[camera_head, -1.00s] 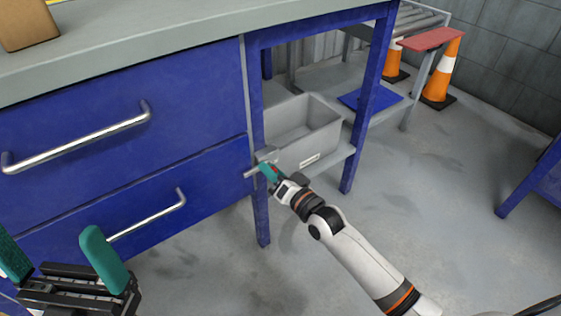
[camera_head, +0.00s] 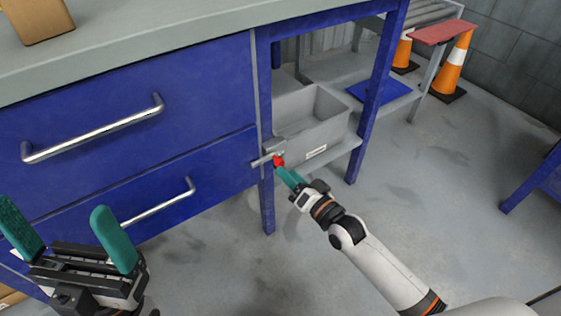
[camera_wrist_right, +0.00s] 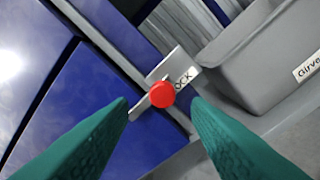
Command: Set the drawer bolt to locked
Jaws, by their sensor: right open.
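The drawer bolt (camera_head: 262,161) is a grey bar with a red knob (camera_head: 278,160), on the blue table post right of the drawers. Its left end reaches over the edge of the lower drawer (camera_head: 215,172). In the right wrist view the knob (camera_wrist_right: 161,94) sits in front of a plate (camera_wrist_right: 178,72) with lettering, of which "OCK" shows; the rest is covered. My right gripper (camera_head: 284,172) is open just in front of the knob; its fingers stand either side of it in the wrist view, apparently not touching. My left gripper (camera_head: 62,212) is open and empty at lower left.
A grey bin (camera_head: 315,125) with a label stands on the shelf right of the post. The upper drawer (camera_head: 120,85) and lower drawer have bar handles. A cardboard box (camera_head: 38,18) is on the tabletop. Traffic cones (camera_head: 455,65) stand at the back right. Floor in front is clear.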

